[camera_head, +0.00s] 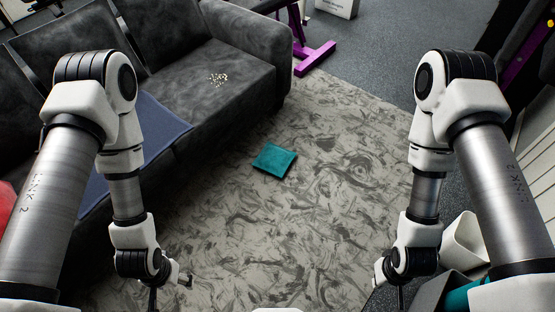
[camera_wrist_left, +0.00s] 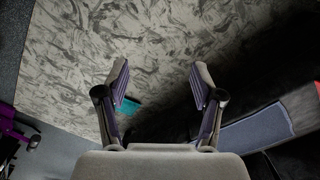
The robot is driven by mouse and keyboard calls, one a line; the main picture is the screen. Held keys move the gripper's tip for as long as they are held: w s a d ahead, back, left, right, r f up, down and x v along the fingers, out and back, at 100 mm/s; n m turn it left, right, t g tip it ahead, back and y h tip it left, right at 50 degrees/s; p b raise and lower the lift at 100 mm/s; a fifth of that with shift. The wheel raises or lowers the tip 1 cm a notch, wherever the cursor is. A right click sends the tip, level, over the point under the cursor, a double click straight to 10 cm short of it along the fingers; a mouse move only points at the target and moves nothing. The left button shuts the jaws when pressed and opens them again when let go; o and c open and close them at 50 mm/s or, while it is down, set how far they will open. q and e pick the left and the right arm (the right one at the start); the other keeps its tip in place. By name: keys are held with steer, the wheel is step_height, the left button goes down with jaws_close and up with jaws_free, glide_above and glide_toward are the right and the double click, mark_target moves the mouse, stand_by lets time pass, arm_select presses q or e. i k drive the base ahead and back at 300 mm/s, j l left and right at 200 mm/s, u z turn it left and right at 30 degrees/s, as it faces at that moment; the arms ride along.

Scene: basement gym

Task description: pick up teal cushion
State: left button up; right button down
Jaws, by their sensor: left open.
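The teal cushion (camera_head: 274,160) is a small flat square lying on the patterned rug, in front of the sofa, in the middle of the head view. In the left wrist view the teal cushion (camera_wrist_left: 127,106) shows partly, behind a finger of my left gripper (camera_wrist_left: 160,88). That gripper is open, with nothing between its fingers, and stands apart from the cushion. In the head view my left gripper (camera_head: 168,290) is low, left of and nearer than the cushion. My right gripper (camera_head: 390,284) is at the bottom right, mostly hidden, so its jaws are unclear.
A dark grey sofa (camera_head: 200,85) with a blue cloth (camera_head: 160,130) takes up the left. A purple metal frame (camera_head: 315,58) stands beyond the sofa. A white bin-like object (camera_head: 465,240) is at the right, beside my right arm. The rug (camera_head: 340,190) around the cushion is clear.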

mark_target(275, 160)
steer(key=i+l, duration=0.2)
steer(key=i, duration=0.25)
steer(key=i+l, duration=0.2)
steer(key=i, duration=0.25)
steer(key=i+l, duration=0.2)
steer(key=i, duration=0.3)
